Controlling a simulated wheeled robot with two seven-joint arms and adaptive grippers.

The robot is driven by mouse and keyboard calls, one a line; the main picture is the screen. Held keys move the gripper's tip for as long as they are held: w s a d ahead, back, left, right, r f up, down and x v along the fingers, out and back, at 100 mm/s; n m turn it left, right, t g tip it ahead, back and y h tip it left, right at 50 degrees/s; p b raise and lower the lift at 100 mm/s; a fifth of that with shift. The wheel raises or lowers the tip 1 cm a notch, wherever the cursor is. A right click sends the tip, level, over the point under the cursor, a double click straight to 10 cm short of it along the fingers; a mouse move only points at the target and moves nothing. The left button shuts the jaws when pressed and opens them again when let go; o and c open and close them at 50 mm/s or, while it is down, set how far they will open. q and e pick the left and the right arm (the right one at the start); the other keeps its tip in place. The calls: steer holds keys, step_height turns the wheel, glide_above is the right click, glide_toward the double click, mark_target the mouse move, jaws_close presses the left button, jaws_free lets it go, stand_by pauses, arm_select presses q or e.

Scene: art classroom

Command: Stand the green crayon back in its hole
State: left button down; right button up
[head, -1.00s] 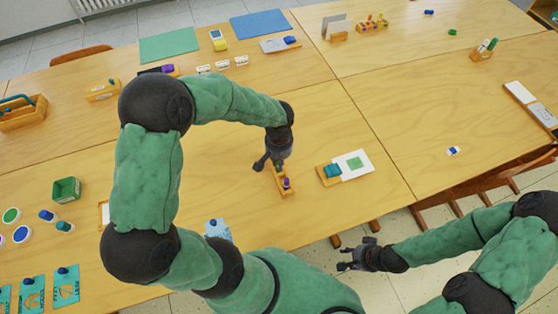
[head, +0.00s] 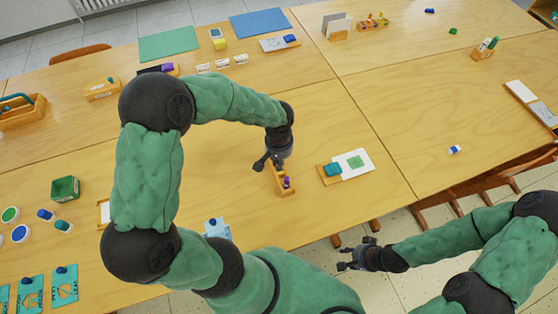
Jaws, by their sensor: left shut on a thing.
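A small wooden block (head: 289,192) stands near the front edge of the table, with a purple crayon (head: 286,183) upright at its near end. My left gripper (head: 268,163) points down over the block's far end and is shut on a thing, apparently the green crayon. The crayon itself is hidden by the fingers, and so are the holes under them. I cannot tell whether its lower end is in a hole. My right gripper (head: 347,260) is empty, beyond the table's front edge and above the floor, with its fingers apart.
A wooden piece with a teal block (head: 332,170) and a white card with a green square (head: 363,166) lie to the right of the block. A green box (head: 65,188) stands at the left. A rack of small coloured pieces (head: 373,24) stands at the back.

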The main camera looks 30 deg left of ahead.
arm_select(q)
steer(key=shift+f+b, duration=0.3)
stand_by(0.5)
steer(key=c, duration=1.2)
jaws_free()
steer(key=shift+o, duration=1.3)
steer(key=shift+r+p, duration=2.25)
steer(key=shift+r, duration=0.8)
